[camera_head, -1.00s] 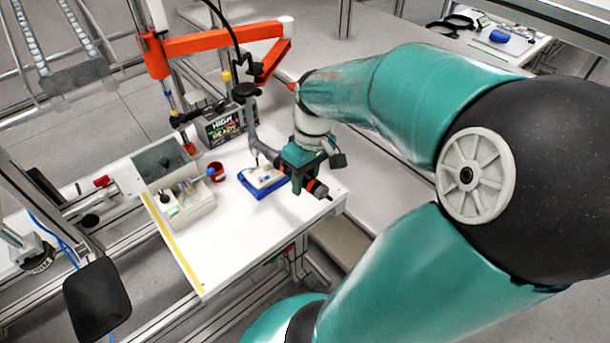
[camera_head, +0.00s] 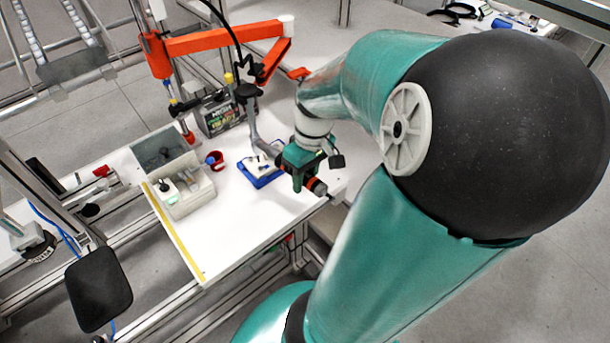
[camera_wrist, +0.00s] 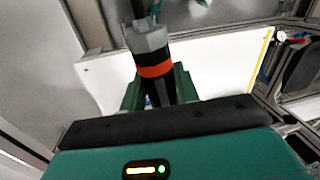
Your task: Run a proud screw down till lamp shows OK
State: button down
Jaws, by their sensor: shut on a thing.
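My gripper (camera_head: 302,162) is shut on a screwdriver-like tool with an orange band (camera_head: 316,186), beside the right edge of a blue tray (camera_head: 262,180). The wrist view shows the orange band (camera_wrist: 154,71) and a grey collar between green fingers. The tray lies on the white table and carries a pale helmet-shell piece (camera_head: 259,166). A grey tool body reaches over the piece; its tip and any screw are too small to tell. A black display box (camera_head: 220,115) stands behind, with lettering too blurred to read. Whether it shows OK cannot be told.
A grey bin (camera_head: 163,150), a pale fixture block (camera_head: 188,196) and a red cup (camera_head: 216,160) stand left of the tray. An orange jointed arm (camera_head: 222,43) spans above the table. The table's front (camera_head: 235,240) is clear.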

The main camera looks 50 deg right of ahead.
jog(key=shift+f, duration=1.65)
dwell(2.4)
